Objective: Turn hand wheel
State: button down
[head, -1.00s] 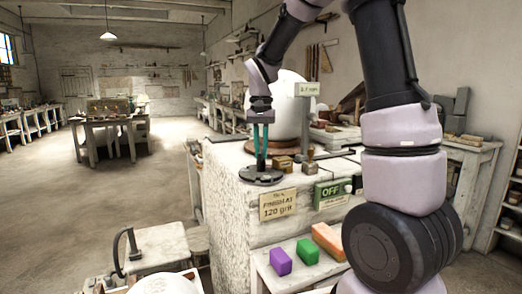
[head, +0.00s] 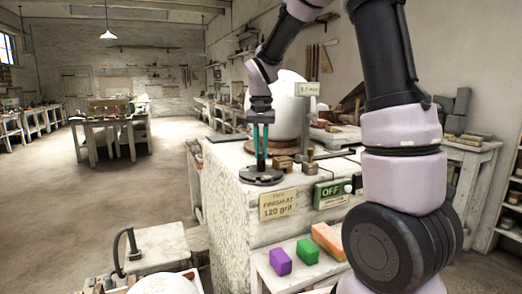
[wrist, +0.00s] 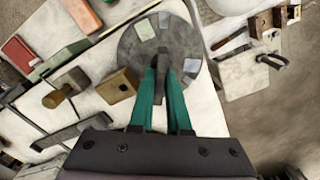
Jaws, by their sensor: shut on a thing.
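The hand wheel is a dark grey disc (head: 258,180) lying flat on top of the white plaster-smeared bench, near its front left corner. In the wrist view the wheel (wrist: 135,48) shows pale patches on its face and a dark upright handle (wrist: 158,78). My gripper (head: 261,160) points straight down over the wheel. Its two teal fingers (wrist: 163,70) are closed on the handle, one on each side. The fingers and wrist hide part of the handle.
A large white sphere (head: 292,108) stands behind the wheel, with a small readout sign (head: 307,89) beside it. Small wooden blocks (head: 283,163) sit close right of the wheel. A green OFF box (head: 331,194) is on the front. Purple (head: 280,262) and green (head: 307,251) blocks lie lower.

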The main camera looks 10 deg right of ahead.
aim_at(261, 150)
jog(key=c, duration=0.9)
grip_release()
notch_tip(261, 150, up, 11)
jog(key=shift+f, duration=0.1)
jog(key=s+d+t, duration=0.2)
jog(key=s, duration=0.4)
jog(key=s+d+t+y, duration=0.1)
jog(key=s+d+t, duration=0.1)
jog(key=s, duration=0.5)
jog(key=s+d+r+t+y, duration=0.1)
jog(key=s+d+t, duration=0.1)
jog(key=s, duration=0.5)
jog(key=shift+d+t, duration=0.1)
jog(key=shift+t, duration=0.5)
